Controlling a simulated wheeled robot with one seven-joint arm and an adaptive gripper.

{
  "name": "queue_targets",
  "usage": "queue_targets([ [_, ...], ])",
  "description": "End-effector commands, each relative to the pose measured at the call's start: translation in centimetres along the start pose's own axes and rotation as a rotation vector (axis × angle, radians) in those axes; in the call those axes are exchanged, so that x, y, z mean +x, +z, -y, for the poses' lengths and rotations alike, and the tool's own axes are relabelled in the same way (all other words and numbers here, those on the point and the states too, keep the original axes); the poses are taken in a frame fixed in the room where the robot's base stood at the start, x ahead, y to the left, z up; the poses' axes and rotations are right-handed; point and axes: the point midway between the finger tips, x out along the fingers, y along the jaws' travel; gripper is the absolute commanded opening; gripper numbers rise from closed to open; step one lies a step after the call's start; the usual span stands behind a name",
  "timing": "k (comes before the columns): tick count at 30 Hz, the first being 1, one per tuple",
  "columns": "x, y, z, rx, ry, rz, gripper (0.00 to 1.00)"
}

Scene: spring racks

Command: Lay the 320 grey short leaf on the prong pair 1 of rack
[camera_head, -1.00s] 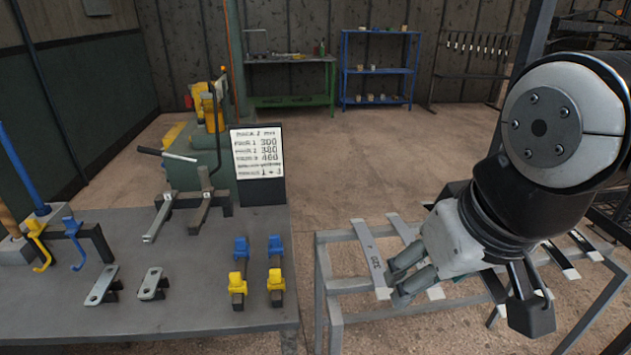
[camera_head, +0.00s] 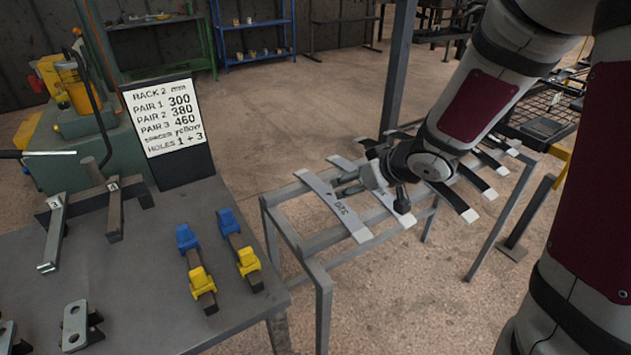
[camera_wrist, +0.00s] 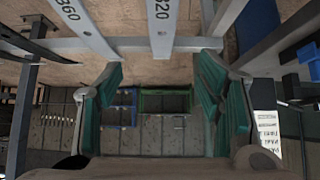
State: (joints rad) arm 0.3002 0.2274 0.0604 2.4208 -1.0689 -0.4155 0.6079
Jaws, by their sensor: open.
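The 320 short leaf (camera_head: 335,205), a flat grey strip with pale ends, lies across the rails of a grey stand. It also shows in the wrist view (camera_wrist: 158,28), its end on a rail, roughly centred ahead of the jaws. My gripper (camera_head: 345,183) is open and empty beside this leaf in the head view. In the wrist view its teal-padded fingers (camera_wrist: 160,88) are wide apart, with no leaf between them. The rack sign (camera_head: 164,116) reads pair 1 300, pair 2 380, pair 3 460.
A 360 leaf (camera_wrist: 75,20) lies beside the 320 leaf. Several dark leaves with pale ends (camera_head: 453,198) lie farther right on the stand (camera_head: 322,275). Blue and yellow blocks (camera_head: 188,238) sit on bars on the table (camera_head: 150,300). A grey post (camera_head: 397,75) rises behind the stand.

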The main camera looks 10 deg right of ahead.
Motion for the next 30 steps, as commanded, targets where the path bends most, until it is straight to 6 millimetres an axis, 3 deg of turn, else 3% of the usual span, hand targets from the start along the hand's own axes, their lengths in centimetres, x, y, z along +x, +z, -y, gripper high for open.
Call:
queue_targets([
  [12, 7.2, 0.3, 0.2, 0.0, -0.013, -0.001, 0.61],
  [23, 9.3, 0.3, 0.2, 0.0, -0.011, -0.002, 0.61],
  [30, 12.5, 1.2, 0.2, 0.0, -0.011, -0.001, 0.61],
])
